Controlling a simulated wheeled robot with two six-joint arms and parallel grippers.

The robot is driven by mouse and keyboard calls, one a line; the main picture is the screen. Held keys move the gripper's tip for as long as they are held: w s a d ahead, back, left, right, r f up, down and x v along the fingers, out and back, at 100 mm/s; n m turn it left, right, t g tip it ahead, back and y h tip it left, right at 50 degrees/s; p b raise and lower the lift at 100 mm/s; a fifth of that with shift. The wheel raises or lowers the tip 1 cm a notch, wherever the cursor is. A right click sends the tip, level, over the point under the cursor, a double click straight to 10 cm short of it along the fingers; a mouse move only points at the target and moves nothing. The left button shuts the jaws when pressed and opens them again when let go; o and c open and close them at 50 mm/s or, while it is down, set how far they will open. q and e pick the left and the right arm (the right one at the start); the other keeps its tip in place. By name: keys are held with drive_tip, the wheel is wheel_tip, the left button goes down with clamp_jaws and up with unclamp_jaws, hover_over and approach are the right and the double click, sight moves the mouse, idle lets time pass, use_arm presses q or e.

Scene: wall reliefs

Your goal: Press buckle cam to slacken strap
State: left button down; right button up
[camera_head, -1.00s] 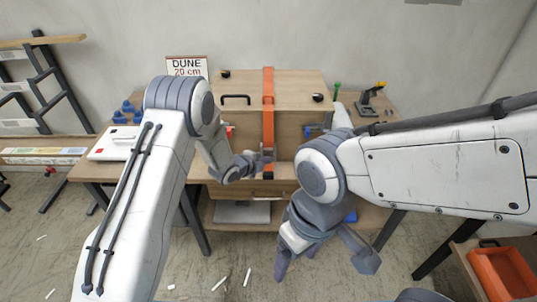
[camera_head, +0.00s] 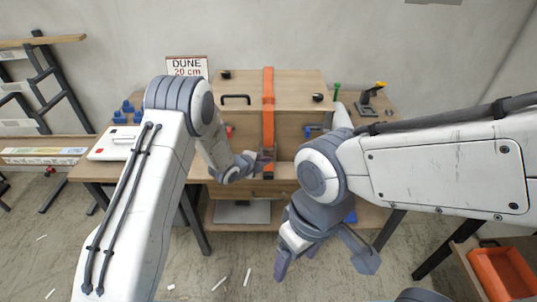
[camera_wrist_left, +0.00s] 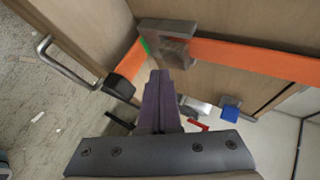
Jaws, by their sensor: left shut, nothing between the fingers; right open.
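An orange strap (camera_head: 268,105) runs over the top and down the front of a wooden box (camera_head: 305,90). It crosses the left wrist view as an orange band (camera_wrist_left: 255,60). A grey buckle (camera_wrist_left: 168,30) sits on the strap, with a small green part (camera_wrist_left: 145,46) at its edge. My left gripper (camera_head: 263,163) is shut and empty at the box's front. In the left wrist view its fingertips (camera_wrist_left: 160,75) are close below the buckle; I cannot tell whether they touch. My right gripper (camera_head: 325,268) is open and empty, low in front of the table.
The box stands on a wooden table with a drawer (camera_head: 250,188) below. A sign (camera_head: 187,66), blue pieces (camera_head: 127,112) and a white case (camera_head: 113,143) are at left. A yellow-topped tool (camera_head: 371,98) stands at right. An orange bin (camera_head: 505,273) is at lower right.

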use_arm(q)
drive_tip(key=shift+w, duration=0.1)
drive_tip(key=shift+w, duration=0.3)
drive_tip(key=shift+w+b, duration=0.4)
drive_tip(key=shift+w, duration=0.1)
idle(0.7)
idle(0.3)
drive_tip(key=shift+s, duration=0.9)
drive_tip(key=shift+s+b, duration=0.85)
drive_tip(key=shift+s, duration=1.7)
